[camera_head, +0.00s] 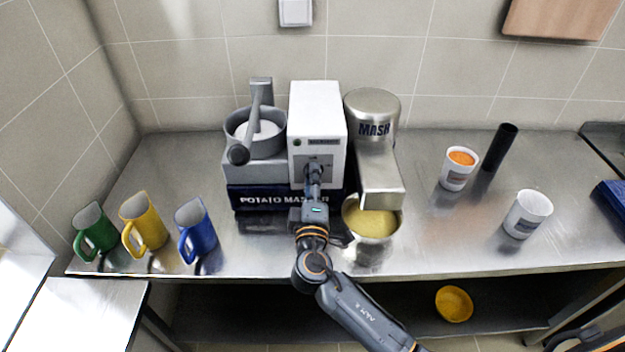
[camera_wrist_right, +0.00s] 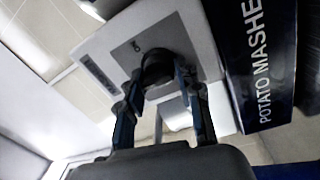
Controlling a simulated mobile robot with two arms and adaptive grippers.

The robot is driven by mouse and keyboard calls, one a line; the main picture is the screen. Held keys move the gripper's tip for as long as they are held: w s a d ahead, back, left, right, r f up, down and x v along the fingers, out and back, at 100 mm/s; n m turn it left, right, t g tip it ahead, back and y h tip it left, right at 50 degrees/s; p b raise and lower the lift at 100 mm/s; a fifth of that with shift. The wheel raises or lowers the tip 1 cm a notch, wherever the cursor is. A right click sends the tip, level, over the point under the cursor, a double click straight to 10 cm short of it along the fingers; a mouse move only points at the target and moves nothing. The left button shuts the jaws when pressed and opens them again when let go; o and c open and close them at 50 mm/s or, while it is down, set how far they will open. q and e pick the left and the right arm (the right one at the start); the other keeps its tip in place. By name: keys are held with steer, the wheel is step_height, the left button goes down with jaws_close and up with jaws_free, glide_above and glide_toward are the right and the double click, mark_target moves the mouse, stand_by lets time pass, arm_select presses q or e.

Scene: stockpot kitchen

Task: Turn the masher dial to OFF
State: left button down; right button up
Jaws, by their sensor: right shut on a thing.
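The potato masher (camera_head: 317,110) stands at the back of the steel counter, with a white control box in its middle. Its black dial (camera_wrist_right: 157,68) is on the front of that box. My right gripper (camera_head: 313,172) reaches up to the box front and is shut on the dial; in the right wrist view its two fingers (camera_wrist_right: 155,88) sit on either side of the dial. The gripper hides most of the dial in the head view. I cannot read the dial's setting. My left gripper is not in view.
A steel pot of yellow mash (camera_head: 372,222) stands under the masher's spout, close to the right of my arm. Green (camera_head: 95,232), yellow (camera_head: 143,224) and blue mugs (camera_head: 196,230) stand at left. White cups (camera_head: 527,214) and a black cylinder (camera_head: 499,147) stand at right.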

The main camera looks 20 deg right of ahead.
stand_by(0.6)
steer(key=o, duration=1.1)
steer(key=shift+o, duration=0.2)
steer(key=v, duration=1.2)
steer(key=shift+a, duration=0.1)
